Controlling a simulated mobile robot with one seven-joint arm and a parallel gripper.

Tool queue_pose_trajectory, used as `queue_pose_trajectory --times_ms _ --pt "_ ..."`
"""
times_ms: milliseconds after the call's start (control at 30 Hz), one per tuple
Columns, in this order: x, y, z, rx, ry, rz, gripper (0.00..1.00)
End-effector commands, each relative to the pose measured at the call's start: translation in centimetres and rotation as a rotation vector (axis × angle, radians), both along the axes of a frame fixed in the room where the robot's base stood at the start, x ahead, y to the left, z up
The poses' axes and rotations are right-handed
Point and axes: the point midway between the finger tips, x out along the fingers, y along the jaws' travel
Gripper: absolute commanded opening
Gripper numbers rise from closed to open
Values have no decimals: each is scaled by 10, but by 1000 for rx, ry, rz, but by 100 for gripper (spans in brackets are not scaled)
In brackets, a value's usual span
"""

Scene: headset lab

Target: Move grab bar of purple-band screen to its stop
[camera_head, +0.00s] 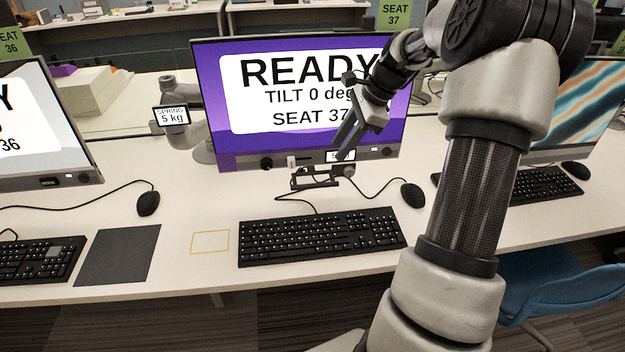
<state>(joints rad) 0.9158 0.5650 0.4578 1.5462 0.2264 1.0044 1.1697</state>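The purple-band screen (215,95) stands at the middle of the desk and reads READY, TILT 0 deg, SEAT 37. A black bracket-like bar (312,180), which looks like its grab bar, hangs just below the screen's lower edge. My gripper (343,152) is in front of the screen's lower right part, fingers pointing down and left. Its fingertips end near the small label on the lower bezel, above and right of the bar. They appear apart from the bar. The gap between the fingers is not clear from here.
A keyboard (320,236) and a mouse (412,195) lie in front of the screen. A spring arm labelled 5 kg (172,116) stands behind left. Other screens flank it left (40,120) and right (580,105). A dark mat (118,255) and a yellow outline (210,242) lie left of the keyboard.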

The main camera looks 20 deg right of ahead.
Motion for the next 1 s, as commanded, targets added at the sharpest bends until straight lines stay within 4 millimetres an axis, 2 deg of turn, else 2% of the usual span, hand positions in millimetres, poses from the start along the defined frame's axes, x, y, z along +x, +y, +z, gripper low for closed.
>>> queue_pose_trajectory --times_ms 33,100,533,733,1000 --pt "3 5 -13 3 2 4 31" --pt "7 10 -28 3 3 5 31" --pt "32 39 -109 1 1 5 31" --pt "39 46 -128 0 0 5 31" --pt "41 47 -132 -2 -1 4 31"
